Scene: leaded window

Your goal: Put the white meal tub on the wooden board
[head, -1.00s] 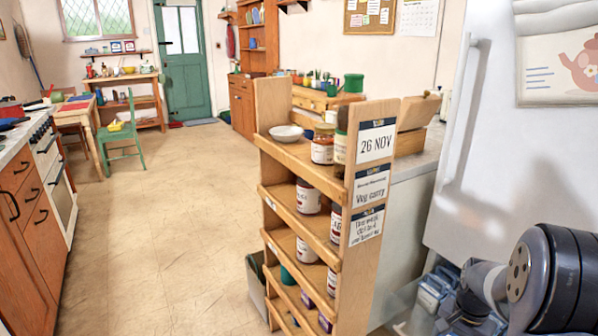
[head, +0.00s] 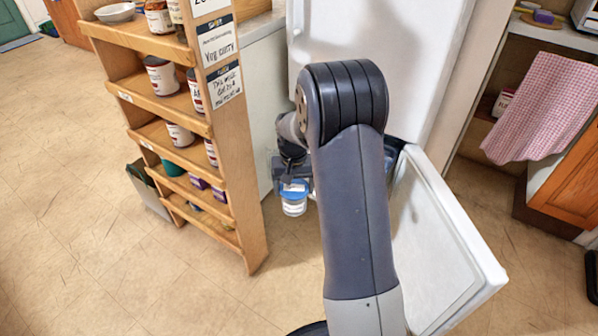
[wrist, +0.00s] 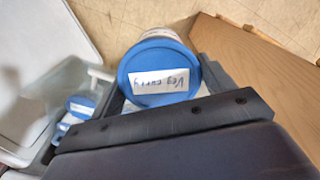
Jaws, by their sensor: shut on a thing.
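The white meal tub (head: 294,207) has a blue lid and hangs low in front of the freezer in the head view. In the wrist view its blue lid (wrist: 160,62) carries a white label reading "Veg curry", upside down. My gripper (head: 293,183) is shut on the tub and holds it upright or nearly so, lid towards the wrist camera.
An open white lower door (head: 440,240) stands right of my arm. A wooden shelf rack (head: 243,205) with jars stands on the left. More blue-lidded tubs (wrist: 80,105) sit in a drawer. A checked cloth (head: 545,110) hangs at the right. The front floor is clear.

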